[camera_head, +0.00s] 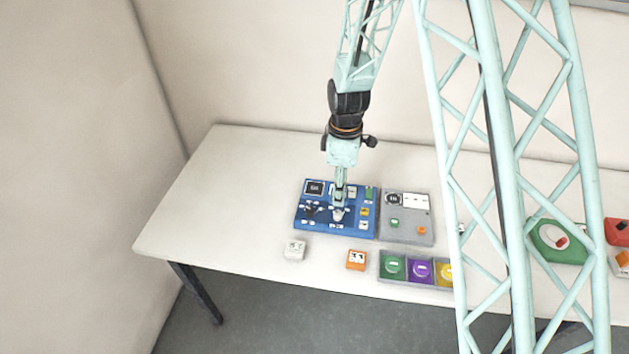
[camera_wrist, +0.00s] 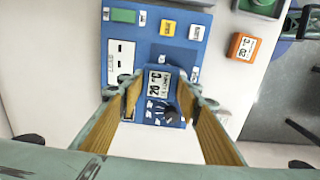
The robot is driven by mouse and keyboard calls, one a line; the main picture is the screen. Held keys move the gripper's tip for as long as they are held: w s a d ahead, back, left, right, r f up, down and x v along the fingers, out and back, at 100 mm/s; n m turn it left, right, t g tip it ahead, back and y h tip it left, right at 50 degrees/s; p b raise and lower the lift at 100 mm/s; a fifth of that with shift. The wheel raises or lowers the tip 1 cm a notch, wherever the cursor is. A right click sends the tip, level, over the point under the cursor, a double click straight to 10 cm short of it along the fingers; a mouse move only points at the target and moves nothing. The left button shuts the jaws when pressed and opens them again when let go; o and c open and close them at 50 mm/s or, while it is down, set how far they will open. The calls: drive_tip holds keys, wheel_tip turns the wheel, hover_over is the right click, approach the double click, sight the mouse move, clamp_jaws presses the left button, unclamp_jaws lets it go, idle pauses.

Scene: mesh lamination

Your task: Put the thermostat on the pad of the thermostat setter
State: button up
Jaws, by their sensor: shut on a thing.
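The blue setter board (camera_head: 312,222) lies on the table, with a black screen at its far left and green, yellow and white parts along its right side. The pad cannot be made out clearly, and I cannot tell whether the block touches the board.
A white block (camera_head: 294,249) and an orange block (camera_head: 356,260) stand in front of the board. The orange one also reads 20 °C. A grey board (camera_head: 405,232) adjoins on the right, with a tray of coloured discs (camera_head: 393,280) before it. The table's left side is clear.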

drive_tip(key=p, duration=0.1)
hover_over(314, 188)
drive_tip(key=shift+f, duration=0.55)
drive_tip(key=shift+f, duration=0.15)
drive_tip(key=shift+f, duration=1.6)
drive_tip(key=shift+f, duration=0.15)
drive_tip(key=o, duration=0.9)
drive_tip(key=shift+r, duration=6.15)
